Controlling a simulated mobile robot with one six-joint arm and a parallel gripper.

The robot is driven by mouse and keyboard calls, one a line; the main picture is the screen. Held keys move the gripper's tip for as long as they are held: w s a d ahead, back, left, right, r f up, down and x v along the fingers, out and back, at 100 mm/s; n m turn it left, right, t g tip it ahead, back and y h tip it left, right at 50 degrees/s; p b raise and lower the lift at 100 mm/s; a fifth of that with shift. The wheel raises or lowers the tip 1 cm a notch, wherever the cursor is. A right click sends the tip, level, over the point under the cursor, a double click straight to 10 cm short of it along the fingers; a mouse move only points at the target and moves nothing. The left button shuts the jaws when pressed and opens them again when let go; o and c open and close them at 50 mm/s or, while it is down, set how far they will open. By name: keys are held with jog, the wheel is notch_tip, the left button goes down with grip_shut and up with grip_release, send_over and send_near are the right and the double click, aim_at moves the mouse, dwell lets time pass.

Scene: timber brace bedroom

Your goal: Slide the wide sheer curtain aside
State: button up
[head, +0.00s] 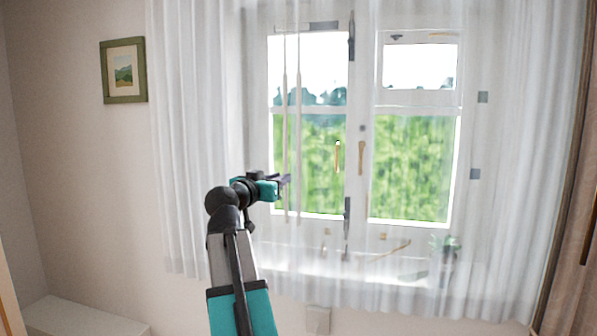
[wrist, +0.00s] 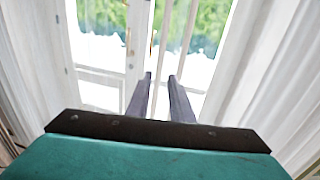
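The wide sheer curtain (head: 515,170) is white and see-through and hangs across the window, reaching the right side of the head view. Two thin pale wands (head: 285,130) hang side by side at the left window pane; they also show as pale strips in the wrist view (wrist: 189,35). My gripper (head: 286,182) is beside the lower part of these wands. In the wrist view its two dark fingers (wrist: 161,78) are apart, pointing at the window, with a wand near the gap. I cannot tell whether the fingers touch it.
A gathered white curtain (head: 190,140) hangs left of the window. Behind the sheer are the window handles (head: 338,157) and a sill with a plant (head: 447,258). A framed picture (head: 124,70) hangs on the left wall.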

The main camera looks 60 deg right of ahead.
aim_at(298, 170)
jog(key=d+p, duration=0.1)
jog(key=d, duration=0.3)
jog(key=w+d+p, duration=0.1)
jog(key=d+p, duration=0.1)
jog(key=d, duration=0.2)
jog(key=d+p, duration=0.1)
jog(key=d, duration=0.3)
jog(key=shift+w+d+r, duration=0.1)
jog(key=shift+w+d, duration=0.1)
jog(key=shift+d, duration=0.05)
jog(key=shift+d+p, duration=0.3)
jog(key=shift+d, duration=0.2)
grip_shut()
